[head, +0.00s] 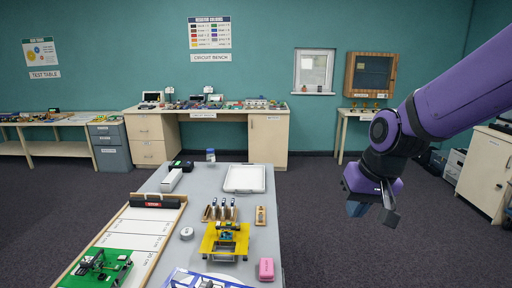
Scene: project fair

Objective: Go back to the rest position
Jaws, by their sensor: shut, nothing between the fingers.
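My gripper (374,214) hangs at the end of my purple arm at the right, over open dark floor to the right of the grey table. It is shut and holds nothing, with its fingers pointing down. It is apart from the table and from everything on it.
The grey table (264,213) holds a white tray (245,178), a yellow stand (225,241), a pink block (266,268), a green board (97,268) and a labelled board (128,222). A circuit bench (267,142) stands along the back wall.

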